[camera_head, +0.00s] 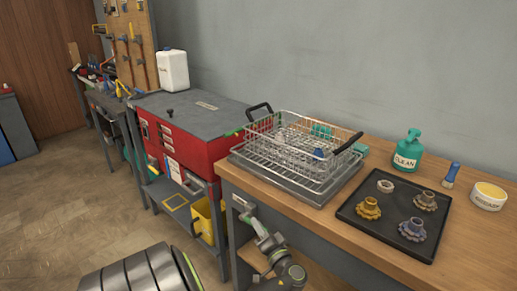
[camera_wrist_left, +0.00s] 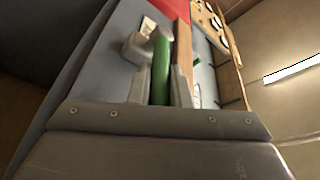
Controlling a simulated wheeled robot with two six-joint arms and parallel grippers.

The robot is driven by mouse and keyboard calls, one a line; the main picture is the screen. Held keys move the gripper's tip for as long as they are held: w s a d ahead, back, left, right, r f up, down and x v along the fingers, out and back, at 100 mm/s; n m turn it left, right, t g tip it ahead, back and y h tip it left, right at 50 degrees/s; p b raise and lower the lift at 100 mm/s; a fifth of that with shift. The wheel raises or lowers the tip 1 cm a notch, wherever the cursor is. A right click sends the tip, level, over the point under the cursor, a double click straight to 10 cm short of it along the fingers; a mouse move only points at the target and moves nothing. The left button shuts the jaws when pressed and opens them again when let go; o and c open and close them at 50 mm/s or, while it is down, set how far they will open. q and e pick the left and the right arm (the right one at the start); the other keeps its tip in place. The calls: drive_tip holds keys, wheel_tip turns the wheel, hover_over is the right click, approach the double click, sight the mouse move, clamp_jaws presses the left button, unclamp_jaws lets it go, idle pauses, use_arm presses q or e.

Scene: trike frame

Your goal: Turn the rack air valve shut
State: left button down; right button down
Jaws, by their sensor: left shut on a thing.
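The rack air valve shows in the left wrist view as a green lever (camera_wrist_left: 161,68) with a grey body (camera_wrist_left: 137,46) beside its upper end. My left gripper (camera_wrist_left: 160,88) is shut on the green lever, one finger on each side of it. In the head view my left gripper (camera_head: 249,219) is low at the front left corner of the wooden bench, below its top. The valve cannot be made out there. My right gripper is in neither view.
The wooden bench (camera_head: 460,240) carries a wire basket (camera_head: 290,150), a black tray (camera_head: 375,224) with several gears, and a green bottle (camera_head: 408,152). A red cabinet (camera_head: 195,150) stands left of it, with a yellow bucket (camera_head: 203,220) below. The floor (camera_head: 60,215) at left is clear.

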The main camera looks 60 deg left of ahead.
use_arm(q)
drive_tip(key=shift+f+y+b, duration=0.3)
drive_tip(key=shift+b, duration=0.45)
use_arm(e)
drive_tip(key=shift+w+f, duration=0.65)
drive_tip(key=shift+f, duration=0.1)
use_arm(q)
drive_tip(key=c, duration=1.3)
unclamp_jaws()
drive_tip(key=shift+c, duration=0.2)
